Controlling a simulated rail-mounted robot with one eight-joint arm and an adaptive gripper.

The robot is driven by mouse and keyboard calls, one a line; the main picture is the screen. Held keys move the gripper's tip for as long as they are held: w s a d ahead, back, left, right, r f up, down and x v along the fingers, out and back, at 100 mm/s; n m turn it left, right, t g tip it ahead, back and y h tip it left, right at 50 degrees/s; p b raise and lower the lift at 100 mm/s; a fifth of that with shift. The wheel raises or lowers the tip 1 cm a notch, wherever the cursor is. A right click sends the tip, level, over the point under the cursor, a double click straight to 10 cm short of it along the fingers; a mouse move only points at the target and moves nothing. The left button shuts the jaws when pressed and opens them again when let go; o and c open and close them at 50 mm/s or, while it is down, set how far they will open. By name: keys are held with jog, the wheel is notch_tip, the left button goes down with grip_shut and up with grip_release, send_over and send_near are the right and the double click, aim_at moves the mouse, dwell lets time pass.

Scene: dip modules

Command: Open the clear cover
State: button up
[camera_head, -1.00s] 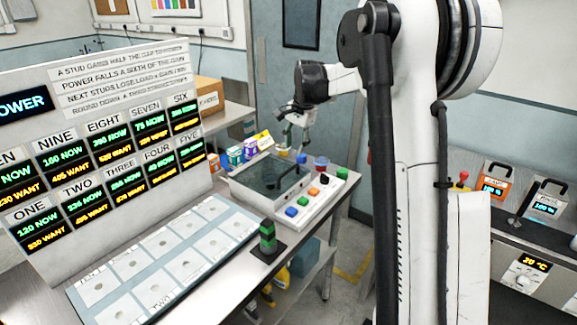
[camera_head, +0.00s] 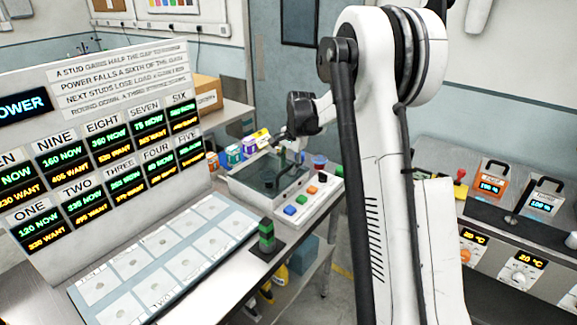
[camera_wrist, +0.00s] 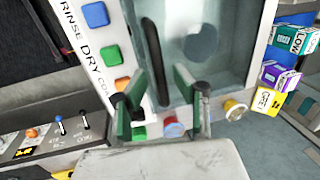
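The clear cover (camera_head: 268,180) lies flat over the grey-rimmed tank on the bench, and it appears closed. In the wrist view the clear cover (camera_wrist: 208,45) shows a round shape beneath or reflected in it. A dark bar, seemingly its handle (camera_wrist: 153,55), runs along its left side. My gripper (camera_head: 282,146) is over the far part of the tank. In the wrist view my gripper (camera_wrist: 160,95) is open, its green-padded fingers apart on either side of the bar's lower end. I cannot tell whether they touch it. Nothing is held.
A white button panel (camera_head: 313,201) with coloured buttons borders the tank; a green button (camera_wrist: 110,55) shows close by. Small cartons (camera_head: 235,154) stand behind the tank. A green block (camera_head: 267,238) stands in front. A slotted tray and display board fill the left.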

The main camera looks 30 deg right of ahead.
grip_shut()
